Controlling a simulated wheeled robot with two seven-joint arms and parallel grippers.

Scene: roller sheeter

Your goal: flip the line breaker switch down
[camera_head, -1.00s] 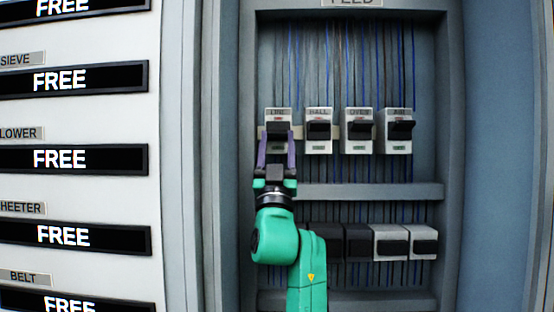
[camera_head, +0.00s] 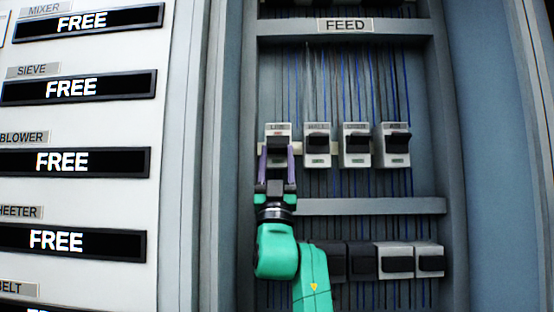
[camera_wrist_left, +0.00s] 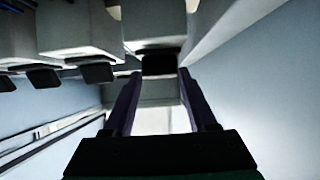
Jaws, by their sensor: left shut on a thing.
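The line breaker (camera_head: 278,128) is the leftmost of the breakers in the upper row of the feed cabinet. It is a pale block with a black switch handle (camera_head: 278,143). My left gripper (camera_head: 277,151) reaches up from below, with one purple finger on each side of this handle, shut on it. In the left wrist view the dark handle (camera_wrist_left: 160,64) sits between the fingertips. The fingers hide part of the breaker's lower face, and I cannot tell the handle's exact tilt. My right gripper is not in view.
Other breakers stand close on the right, the nearest being the second breaker (camera_head: 318,161). A grey rail (camera_head: 370,206) crosses below, above a lower row of dark and white blocks (camera_head: 396,262). The cabinet's left wall (camera_head: 247,120) is close. Panels reading FREE (camera_head: 75,88) are farther left.

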